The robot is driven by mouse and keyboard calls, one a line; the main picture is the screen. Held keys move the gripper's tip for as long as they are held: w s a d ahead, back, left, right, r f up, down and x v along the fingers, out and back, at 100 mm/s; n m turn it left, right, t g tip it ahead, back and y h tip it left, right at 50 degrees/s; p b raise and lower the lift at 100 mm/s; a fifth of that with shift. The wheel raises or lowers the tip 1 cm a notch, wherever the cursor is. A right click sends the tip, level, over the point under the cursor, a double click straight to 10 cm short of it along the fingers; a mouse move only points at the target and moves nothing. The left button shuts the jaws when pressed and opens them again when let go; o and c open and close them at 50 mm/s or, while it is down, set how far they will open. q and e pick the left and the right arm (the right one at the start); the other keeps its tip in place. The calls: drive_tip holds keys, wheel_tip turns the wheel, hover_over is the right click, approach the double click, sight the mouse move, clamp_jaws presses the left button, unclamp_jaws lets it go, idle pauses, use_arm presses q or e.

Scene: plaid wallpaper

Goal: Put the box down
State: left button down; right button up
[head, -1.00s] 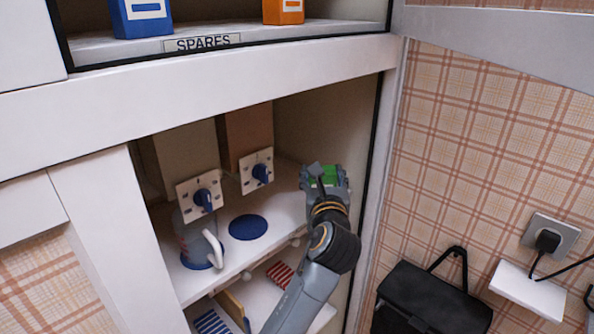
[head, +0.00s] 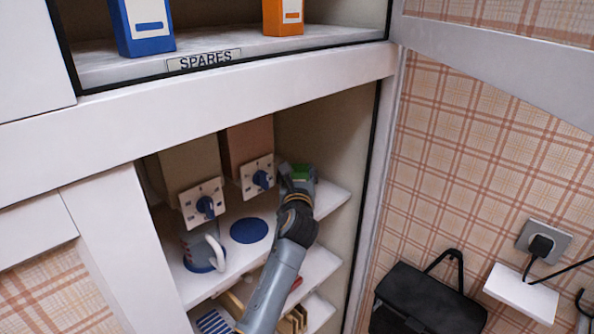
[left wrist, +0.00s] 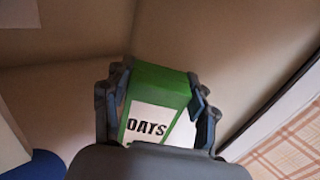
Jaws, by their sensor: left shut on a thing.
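The box (left wrist: 165,83) is green with a white label reading OATS. My left gripper (left wrist: 158,98) is shut around it, one finger on each side. I cannot tell whether the box touches the shelf. My right gripper is not in view.
A beige dispenser (head: 188,165) stands left, with a cup (head: 198,246) below. A bare blue disc (head: 248,230) lies beside the cup. Blue (head: 143,25) and orange (head: 283,15) boxes stand above the SPARES label (head: 204,60). The cupboard's side wall (head: 345,130) bounds the right.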

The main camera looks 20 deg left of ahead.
use_arm(q)
drive_tip(key=shift+c, duration=2.1)
unclamp_jaws()
drive_tip(key=b+v, duration=0.1)
drive_tip(key=v, duration=1.1)
